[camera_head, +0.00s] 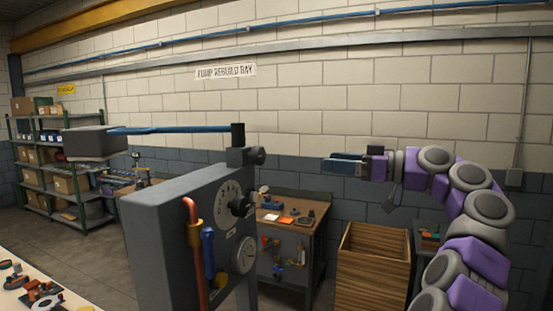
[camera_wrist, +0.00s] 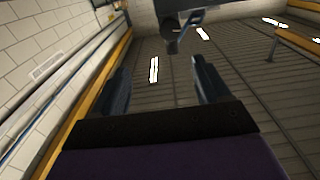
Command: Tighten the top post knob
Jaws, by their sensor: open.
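The top post knob (camera_head: 257,155) is a dark round knob on the right side of a grey clamp block (camera_head: 238,157) at the top of the post. A blue bar (camera_head: 175,129) runs left from the post top to a dark grey box (camera_head: 95,142). My gripper (camera_head: 326,165) is open and empty, to the right of the knob at about its height in the head view, with a clear gap. In the wrist view, the open fingers (camera_wrist: 158,68) frame empty space. A dark rounded shape (camera_wrist: 170,28), probably the knob and post top, shows beyond them near the upper edge.
A grey panel (camera_head: 165,240) with a dial, a gauge (camera_head: 244,255) and a red pipe (camera_head: 194,235) stands below the clamp. A workbench (camera_head: 307,225) and a wooden crate (camera_head: 372,275) stand behind and to the right. Green shelving (camera_head: 42,180) is at far left.

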